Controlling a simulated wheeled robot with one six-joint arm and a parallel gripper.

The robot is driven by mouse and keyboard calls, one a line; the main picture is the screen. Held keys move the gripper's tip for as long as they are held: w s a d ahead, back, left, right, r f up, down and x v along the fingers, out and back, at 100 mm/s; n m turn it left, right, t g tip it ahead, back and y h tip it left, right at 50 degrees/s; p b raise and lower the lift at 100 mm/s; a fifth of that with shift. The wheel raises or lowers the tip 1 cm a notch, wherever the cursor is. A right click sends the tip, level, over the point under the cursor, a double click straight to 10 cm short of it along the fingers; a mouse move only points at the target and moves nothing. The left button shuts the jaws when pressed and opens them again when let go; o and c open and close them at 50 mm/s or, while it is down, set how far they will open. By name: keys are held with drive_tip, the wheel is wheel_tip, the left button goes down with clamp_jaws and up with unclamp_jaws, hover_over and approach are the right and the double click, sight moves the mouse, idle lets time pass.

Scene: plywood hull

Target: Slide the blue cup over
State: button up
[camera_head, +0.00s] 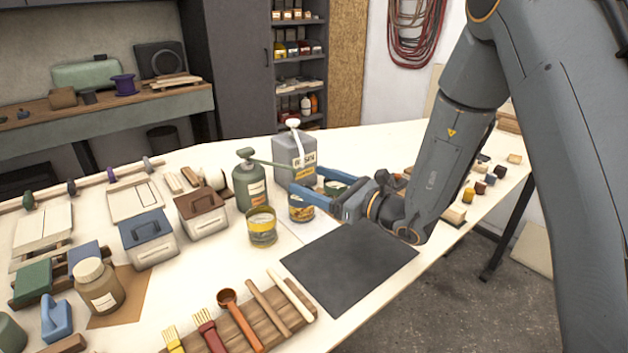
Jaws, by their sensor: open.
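My gripper (306,178) has blue fingers spread open and reaches left over the table, low among the tins and cups. A cup with blue and yellow on its side (301,213) stands just below the near finger, which hides part of its top. It is the closest match to a blue cup, though its colour is mixed. I cannot tell whether either finger touches a cup.
A dark grey mat (350,265) lies bare in front of the gripper. A green pump bottle (249,185) and a grey jug (295,155) stand close behind the cups. A wooden rack of brushes (262,318) lies at the front. Small blocks (480,187) sit at right.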

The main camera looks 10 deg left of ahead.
wheel_tip(320, 180, down, 7)
drive_tip(key=shift+f+p, duration=0.1)
drive_tip(key=shift+p, duration=0.65)
drive_tip(key=p+x, duration=0.2)
drive_tip(key=x, duration=0.4)
drive_tip(key=shift+f, duration=0.1)
drive_tip(key=shift+x, duration=0.8)
drive_tip(key=shift+f, duration=0.1)
